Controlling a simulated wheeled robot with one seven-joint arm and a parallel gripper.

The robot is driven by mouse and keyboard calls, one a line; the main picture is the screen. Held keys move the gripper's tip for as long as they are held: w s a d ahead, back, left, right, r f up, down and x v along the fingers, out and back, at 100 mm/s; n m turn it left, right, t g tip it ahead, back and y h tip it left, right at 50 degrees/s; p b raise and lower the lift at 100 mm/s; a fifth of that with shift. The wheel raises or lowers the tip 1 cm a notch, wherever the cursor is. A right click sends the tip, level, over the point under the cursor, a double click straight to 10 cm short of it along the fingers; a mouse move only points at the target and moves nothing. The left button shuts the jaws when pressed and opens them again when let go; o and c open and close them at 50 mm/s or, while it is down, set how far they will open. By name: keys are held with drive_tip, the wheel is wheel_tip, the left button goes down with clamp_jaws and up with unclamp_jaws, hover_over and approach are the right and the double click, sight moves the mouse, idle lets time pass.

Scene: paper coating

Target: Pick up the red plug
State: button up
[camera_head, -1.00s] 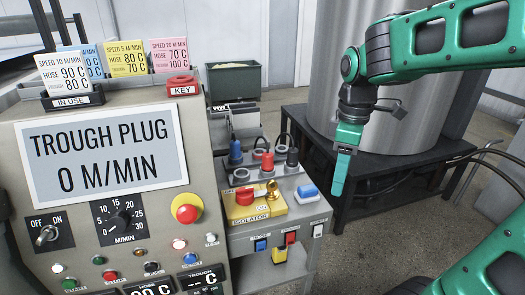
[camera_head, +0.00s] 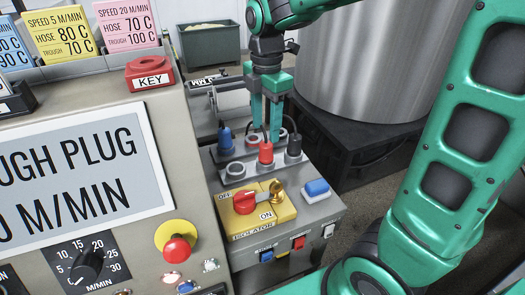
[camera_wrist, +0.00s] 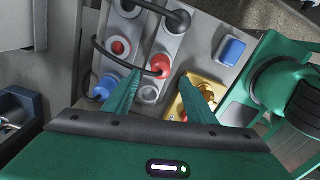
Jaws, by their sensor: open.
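The red plug (camera_head: 265,153) stands upright in the front row of a grey socket panel (camera_head: 238,196), between an empty socket ring and a black plug (camera_head: 293,146). A blue plug (camera_head: 225,138) stands in the back row. My gripper (camera_head: 266,128) points down over the panel, its green fingers apart and empty, behind the red plug in the head view. In the wrist view, the red plug (camera_wrist: 160,66), with a black cable, shows just beyond and between the fingertips (camera_wrist: 159,76). I see no contact; the left finger partly covers the blue plug.
A yellow isolator (camera_head: 257,212) with a red knob and brass key sits in front of the plugs, a blue switch (camera_head: 317,187) to its right. The control console (camera_head: 185,130) rises at left. A steel drum (camera_head: 355,65) stands behind. Black cables loop near the fingers.

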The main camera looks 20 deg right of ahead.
sight(266, 144)
wheel_tip(266, 144, down, 2)
drive_tip(key=shift+d+f, duration=0.15)
drive_tip(key=shift+a+f, duration=0.2)
drive_tip(key=shift+f, duration=2.3)
drive_tip(key=c, duration=1.2)
